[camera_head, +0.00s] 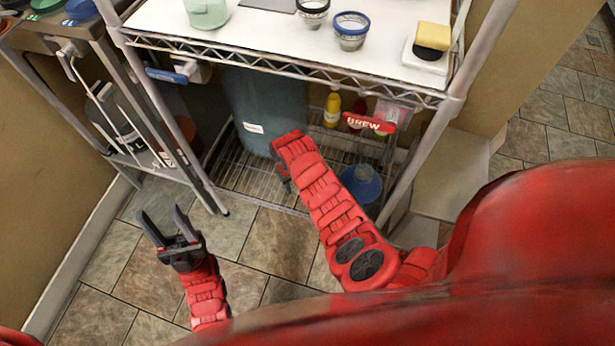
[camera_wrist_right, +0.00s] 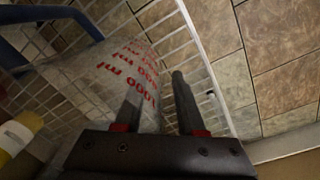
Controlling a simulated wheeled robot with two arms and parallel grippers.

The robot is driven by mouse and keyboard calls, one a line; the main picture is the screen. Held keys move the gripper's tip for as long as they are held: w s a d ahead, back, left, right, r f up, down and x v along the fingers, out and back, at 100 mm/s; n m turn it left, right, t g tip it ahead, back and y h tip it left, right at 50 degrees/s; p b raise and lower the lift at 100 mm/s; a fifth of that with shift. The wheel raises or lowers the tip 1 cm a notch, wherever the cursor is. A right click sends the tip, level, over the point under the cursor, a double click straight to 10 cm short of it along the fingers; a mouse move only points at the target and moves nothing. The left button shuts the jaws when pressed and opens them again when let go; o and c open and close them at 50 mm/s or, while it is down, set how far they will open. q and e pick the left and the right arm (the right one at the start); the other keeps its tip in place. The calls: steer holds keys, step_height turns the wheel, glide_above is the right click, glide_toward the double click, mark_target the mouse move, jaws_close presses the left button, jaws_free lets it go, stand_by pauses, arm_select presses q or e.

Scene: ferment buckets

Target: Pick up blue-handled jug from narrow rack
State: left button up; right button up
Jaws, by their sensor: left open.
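The jug (camera_wrist_right: 105,85) shows in the right wrist view as a clear body with red millilitre markings, beside a white wire grid. A blue handle-like bar (camera_wrist_right: 25,50) is at the upper left of that view. I cannot clearly make the jug out in the head view. My right gripper (camera_wrist_right: 157,80) is open, its two dark fingers apart. One finger overlaps the jug in the picture; I cannot tell whether they touch. In the head view my right arm reaches over the lower wire shelf. My left gripper (camera_head: 166,218) is open and empty above the floor, in front of the racks.
The wide rack's white top (camera_head: 285,30) holds jars and a sponge. A big grey-blue bucket (camera_head: 262,100), a yellow bottle (camera_head: 332,108) and a blue item (camera_head: 361,184) are below. A narrow rack (camera_head: 150,90) stands at left. Tiled floor (camera_head: 275,245) is clear in front.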

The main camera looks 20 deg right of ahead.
jaws_close()
stand_by(1.4)
